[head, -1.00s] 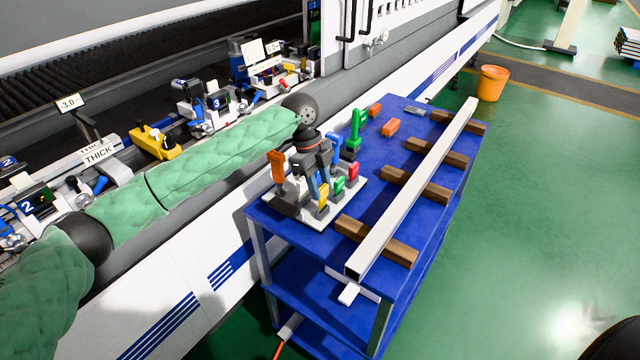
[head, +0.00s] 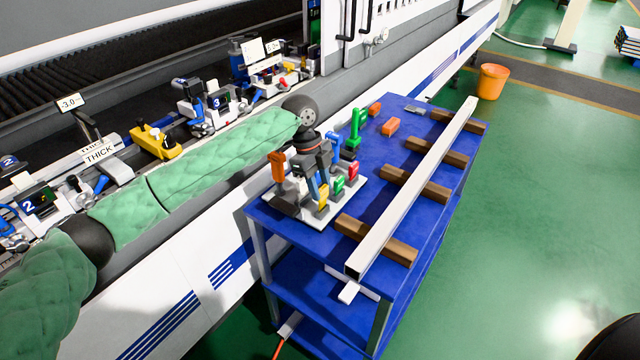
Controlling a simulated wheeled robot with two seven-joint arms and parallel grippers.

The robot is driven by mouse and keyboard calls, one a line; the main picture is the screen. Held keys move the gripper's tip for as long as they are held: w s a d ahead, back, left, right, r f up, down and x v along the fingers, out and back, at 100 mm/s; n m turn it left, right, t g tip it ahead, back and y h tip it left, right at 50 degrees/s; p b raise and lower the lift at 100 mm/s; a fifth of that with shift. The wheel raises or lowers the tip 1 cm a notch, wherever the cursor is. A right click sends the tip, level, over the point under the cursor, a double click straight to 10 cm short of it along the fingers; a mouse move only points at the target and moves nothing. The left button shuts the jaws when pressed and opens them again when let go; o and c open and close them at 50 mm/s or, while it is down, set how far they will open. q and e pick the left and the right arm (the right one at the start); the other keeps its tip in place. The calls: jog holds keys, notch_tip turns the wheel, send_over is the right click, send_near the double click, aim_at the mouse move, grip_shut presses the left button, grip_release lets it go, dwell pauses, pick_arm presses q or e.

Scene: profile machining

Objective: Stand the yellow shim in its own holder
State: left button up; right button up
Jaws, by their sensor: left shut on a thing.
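The yellow shim (head: 323,198) is at the front of a pale rack plate (head: 300,207) on the blue cart. It looks upright, but its lower end is too small and partly hidden to tell whether it is seated in a slot. My left gripper (head: 319,187) reaches down over the rack from the left and is shut on the yellow shim's upper part. A green shim (head: 339,186) and a red one (head: 354,170) stand to its right. An orange-handled piece (head: 278,165) stands to its left. My right gripper is not in view.
A taller green piece (head: 356,128) stands behind the rack. Orange blocks (head: 390,127) lie on the blue cart (head: 300,234). A long pale profile (head: 415,188) rests on brown wooden blocks (head: 416,185) to the right. The machine bed runs along the left.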

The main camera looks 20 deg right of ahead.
pick_arm(q)
jog(key=shift+f, duration=1.2)
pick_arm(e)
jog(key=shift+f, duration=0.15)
pick_arm(q)
jog(key=shift+p, duration=0.3)
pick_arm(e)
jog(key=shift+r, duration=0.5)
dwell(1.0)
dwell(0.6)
pick_arm(q)
jog(key=o, duration=1.2)
jog(key=shift+c, duration=0.2)
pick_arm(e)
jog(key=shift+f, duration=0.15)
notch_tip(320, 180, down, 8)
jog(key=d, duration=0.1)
pick_arm(q)
jog(key=b+v, duration=0.2)
jog(key=v, duration=0.6)
jog(key=shift+b, duration=0.4)
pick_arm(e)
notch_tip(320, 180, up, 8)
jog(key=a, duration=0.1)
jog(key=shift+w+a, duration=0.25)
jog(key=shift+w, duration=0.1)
